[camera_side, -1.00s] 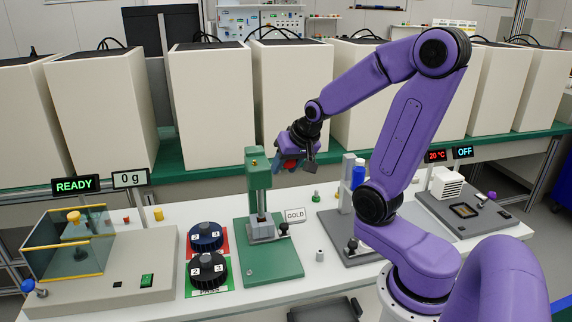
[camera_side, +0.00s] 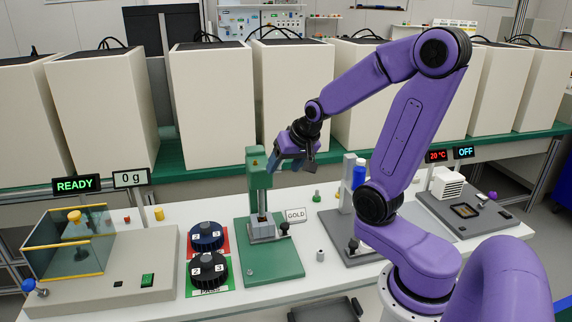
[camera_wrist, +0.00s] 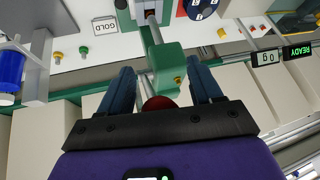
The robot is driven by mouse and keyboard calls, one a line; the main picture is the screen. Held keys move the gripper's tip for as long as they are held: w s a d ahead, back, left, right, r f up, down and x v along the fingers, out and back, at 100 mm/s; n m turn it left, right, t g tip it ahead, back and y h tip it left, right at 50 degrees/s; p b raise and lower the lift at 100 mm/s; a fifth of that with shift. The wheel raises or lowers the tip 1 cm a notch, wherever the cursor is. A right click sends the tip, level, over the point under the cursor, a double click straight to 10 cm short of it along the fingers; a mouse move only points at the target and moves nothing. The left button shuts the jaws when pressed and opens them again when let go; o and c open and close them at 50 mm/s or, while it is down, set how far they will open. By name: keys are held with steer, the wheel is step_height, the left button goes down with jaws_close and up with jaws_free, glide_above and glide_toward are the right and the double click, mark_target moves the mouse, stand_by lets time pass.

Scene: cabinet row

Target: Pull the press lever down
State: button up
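The green press (camera_side: 260,180) stands upright on its green base plate in the side view. Its green head also shows in the wrist view (camera_wrist: 168,65), between my fingertips. The press lever's red ball knob (camera_wrist: 158,103) lies between my two blue fingers, close to the palm and partly hidden by its edge. My gripper (camera_side: 281,161) is beside the press head at its upper right in the side view. The fingers are apart, with gaps on both sides of the knob. In the side view the knob is hidden by my gripper, and the lever's rod is not clearly visible.
A GOLD sign (camera_side: 295,215) and a small grey cylinder (camera_side: 320,255) stand right of the press. Cream cabinets line the back.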

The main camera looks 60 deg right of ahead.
steer(key=v, duration=1.7)
steer(key=shift+r, duration=0.2)
steer(key=s+a+f+n+g+y, duration=0.1)
steer(key=a+f+n+g+y, duration=0.2)
steer(key=a+f+n, duration=0.65)
steer(key=s+a+f+n+g, duration=0.1)
steer(key=s+a+f+n, duration=0.1)
steer(key=s+n, duration=0.3)
steer(key=s+a+f+n+g, duration=0.2)
steer(key=s+a+f+n, duration=0.1)
steer(key=s+f+n, duration=0.2)
steer(key=shift+s+a+f+h, duration=0.25)
steer(key=shift+s+a+h, duration=0.15)
steer(key=shift+s, duration=0.65)
